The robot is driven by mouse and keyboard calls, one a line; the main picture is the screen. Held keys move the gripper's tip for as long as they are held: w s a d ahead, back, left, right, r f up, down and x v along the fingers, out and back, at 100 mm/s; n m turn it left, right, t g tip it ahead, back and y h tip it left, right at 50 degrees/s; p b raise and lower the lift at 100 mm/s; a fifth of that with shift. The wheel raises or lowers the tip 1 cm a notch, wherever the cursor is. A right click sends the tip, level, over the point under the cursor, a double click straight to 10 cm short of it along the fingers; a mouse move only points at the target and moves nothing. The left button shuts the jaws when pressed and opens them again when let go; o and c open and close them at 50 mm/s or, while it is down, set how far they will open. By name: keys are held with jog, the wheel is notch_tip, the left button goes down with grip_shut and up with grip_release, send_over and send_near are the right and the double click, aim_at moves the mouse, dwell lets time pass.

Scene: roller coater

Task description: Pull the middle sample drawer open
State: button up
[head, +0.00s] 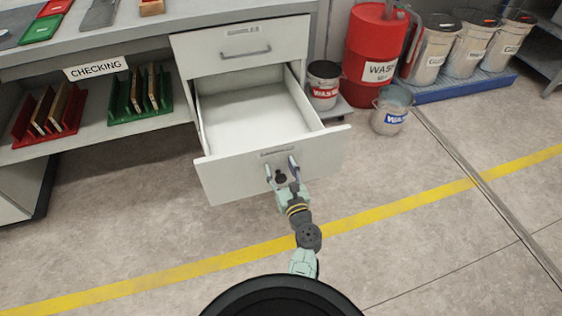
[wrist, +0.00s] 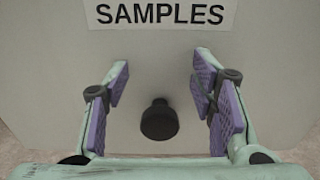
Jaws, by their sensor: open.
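The drawer below the top one stands pulled far out, and its white inside (head: 250,115) is empty. Its front panel (head: 228,177) carries a SAMPLES label, which is clear in the wrist view (wrist: 160,14). A round black knob (wrist: 159,120) sticks out of the panel below the label. My gripper (head: 280,166) is open at the panel. In the wrist view its purple-padded fingers (wrist: 160,78) stand on either side of the knob, with a gap on each side. Anything under the open drawer is hidden by its front.
The top drawer (head: 240,32) with a bar handle is shut. A CHECKING shelf (head: 95,138) with red and green racks is to the left. A red waste drum (head: 376,45) and several buckets stand at the right. The floor (head: 420,240) around my arm is clear.

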aim_at(278, 150)
notch_tip(278, 150, up, 6)
jog(key=shift+f, duration=0.25)
dwell(0.5)
